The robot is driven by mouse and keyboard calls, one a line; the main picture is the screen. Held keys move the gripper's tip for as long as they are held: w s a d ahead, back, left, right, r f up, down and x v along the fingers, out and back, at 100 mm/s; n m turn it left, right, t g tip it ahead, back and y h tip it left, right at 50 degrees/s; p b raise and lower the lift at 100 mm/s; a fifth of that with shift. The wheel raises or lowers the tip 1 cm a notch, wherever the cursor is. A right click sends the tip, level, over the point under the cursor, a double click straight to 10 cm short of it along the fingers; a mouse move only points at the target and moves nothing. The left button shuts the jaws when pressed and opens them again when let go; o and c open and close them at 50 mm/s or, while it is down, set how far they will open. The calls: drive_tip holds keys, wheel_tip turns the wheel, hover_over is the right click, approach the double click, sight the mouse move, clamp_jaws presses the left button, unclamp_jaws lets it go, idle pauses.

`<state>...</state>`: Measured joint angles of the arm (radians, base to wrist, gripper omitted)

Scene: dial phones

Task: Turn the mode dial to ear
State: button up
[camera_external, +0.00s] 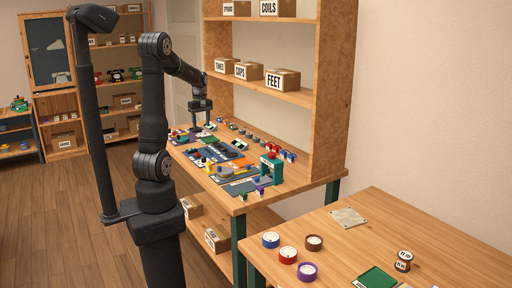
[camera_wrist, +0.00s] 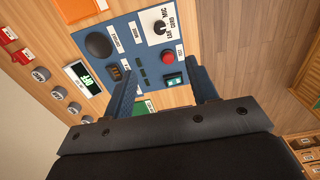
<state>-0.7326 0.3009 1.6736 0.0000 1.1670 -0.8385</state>
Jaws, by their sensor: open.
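The mode dial (camera_wrist: 160,26) is a black knob on a white plate marked MIC, CORD and EAR, near the top of the blue panel (camera_wrist: 125,42) in the wrist view. Which mark the knob points to is too small to tell. My gripper (camera_wrist: 163,72) is open and empty, its two blue-grey fingers reaching toward the panel's lower edge. The dial lies beyond the fingertips, apart from them. In the external view my gripper (camera_external: 201,118) hangs pointing down over the far end of the workbench; the dial cannot be made out there.
On the panel are a red button (camera_wrist: 168,57), a teal rocker switch (camera_wrist: 174,80) and a round dark disc (camera_wrist: 98,45). A green-lit display (camera_wrist: 82,77) and several grey knobs stand to the left. The workbench (camera_external: 215,193) carries more devices; shelves rise behind it.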

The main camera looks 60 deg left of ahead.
sight(203, 158)
wheel_tip(203, 158, down, 17)
drive_tip(key=shift+f, duration=0.2)
drive_tip(key=shift+c, duration=0.2)
drive_tip(key=shift+c, duration=0.5)
drive_tip(key=c, duration=0.9)
drive_tip(key=shift+m, duration=0.3)
drive_tip(key=m, duration=0.4)
drive_tip(key=shift+m, duration=0.3)
drive_tip(key=m, duration=0.5)
drive_tip(key=shift+m, duration=0.4)
